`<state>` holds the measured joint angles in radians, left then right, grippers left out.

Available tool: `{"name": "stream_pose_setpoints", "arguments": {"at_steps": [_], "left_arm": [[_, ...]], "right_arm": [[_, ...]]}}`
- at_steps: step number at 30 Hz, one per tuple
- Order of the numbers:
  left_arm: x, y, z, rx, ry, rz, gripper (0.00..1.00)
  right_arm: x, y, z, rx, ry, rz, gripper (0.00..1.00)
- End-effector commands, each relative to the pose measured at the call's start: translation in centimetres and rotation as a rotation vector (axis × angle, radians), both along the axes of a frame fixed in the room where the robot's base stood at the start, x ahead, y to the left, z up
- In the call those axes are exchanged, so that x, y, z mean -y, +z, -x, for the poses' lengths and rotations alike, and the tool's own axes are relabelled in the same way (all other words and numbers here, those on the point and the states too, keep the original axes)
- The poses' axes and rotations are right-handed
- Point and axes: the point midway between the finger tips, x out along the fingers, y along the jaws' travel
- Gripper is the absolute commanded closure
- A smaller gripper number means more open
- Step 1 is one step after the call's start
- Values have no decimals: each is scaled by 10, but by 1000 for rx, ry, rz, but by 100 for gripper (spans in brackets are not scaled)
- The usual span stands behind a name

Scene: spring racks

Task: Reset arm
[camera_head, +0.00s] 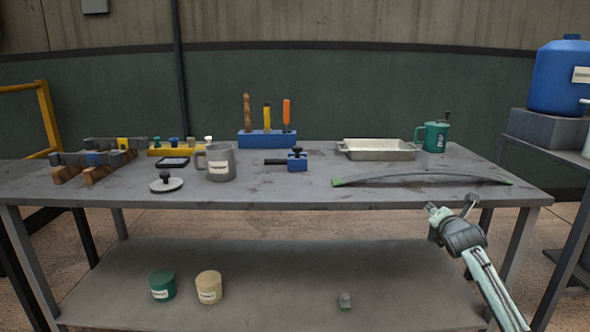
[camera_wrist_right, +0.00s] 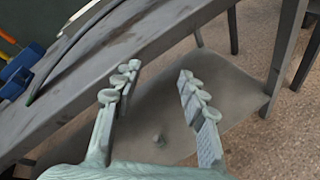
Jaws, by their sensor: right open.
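My right gripper (camera_head: 452,212) is in front of the table's right front edge in the head view, at about tabletop height. Its two fingers are spread apart in the right wrist view (camera_wrist_right: 158,88), with nothing between them but a view of the lower shelf farther off. The right arm comes in from the lower right. My left gripper is not in the head view.
The grey table (camera_head: 300,192) holds a leaf spring (camera_head: 420,175), metal tray (camera_head: 377,150), green mug (camera_head: 436,137), grey mug (camera_head: 217,162), blue tool (camera_head: 297,160) and blue tool holder (camera_head: 267,139). Green (camera_head: 162,286) and cream (camera_head: 209,287) jars stand on the lower shelf.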

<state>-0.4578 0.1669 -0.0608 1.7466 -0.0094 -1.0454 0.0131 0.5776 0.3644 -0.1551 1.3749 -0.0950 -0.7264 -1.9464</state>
Motion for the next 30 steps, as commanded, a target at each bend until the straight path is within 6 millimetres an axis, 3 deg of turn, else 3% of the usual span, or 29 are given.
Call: {"name": "stream_pose_setpoints", "arguments": {"at_steps": [2, 11, 21, 27, 30], "left_arm": [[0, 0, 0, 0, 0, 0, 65], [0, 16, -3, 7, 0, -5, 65], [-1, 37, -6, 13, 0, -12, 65], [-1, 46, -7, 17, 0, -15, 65], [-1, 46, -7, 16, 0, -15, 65]], "right_arm": [[24, -33, 11, -41, -51, -49, 58], [29, -57, 26, 31, -358, -670, 58], [33, -93, 53, 207, -874, -1411, 58], [34, -107, 67, 334, -1128, -1697, 58], [20, -145, 92, 297, -1172, -1698, 58]]}}
